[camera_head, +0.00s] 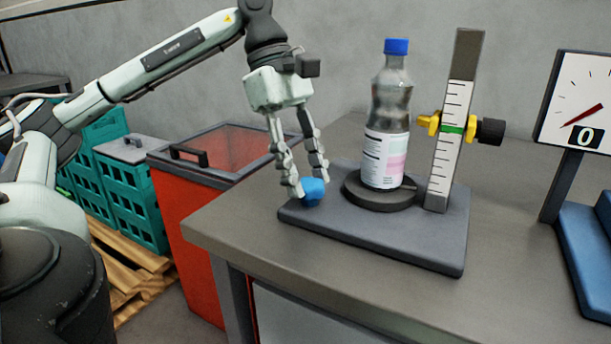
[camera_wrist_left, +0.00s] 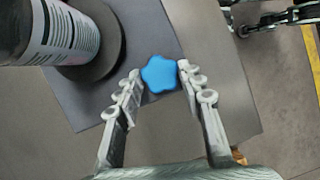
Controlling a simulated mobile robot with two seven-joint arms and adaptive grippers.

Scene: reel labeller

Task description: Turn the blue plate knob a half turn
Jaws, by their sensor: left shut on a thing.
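The blue plate knob (camera_head: 314,191) is a lobed knob at the left end of the dark base plate (camera_head: 370,236). My left gripper (camera_head: 313,192) points down from above with its fingers on either side of the knob, shut on it. In the left wrist view the knob (camera_wrist_left: 159,74) sits between the two fingertips (camera_wrist_left: 160,76). A bottle with a blue cap and a white label (camera_head: 387,145) stands upright on the round black plate (camera_head: 353,193) just right of the knob. My right gripper is not in view.
A scale post (camera_head: 452,150) with a yellow clamp, green marker and black knob (camera_head: 491,131) stands right of the bottle. A dial display reading 0 (camera_head: 583,120) is at the far right. A red bin (camera_head: 195,210) and green crates (camera_head: 128,190) stand left of the table. The front tabletop is clear.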

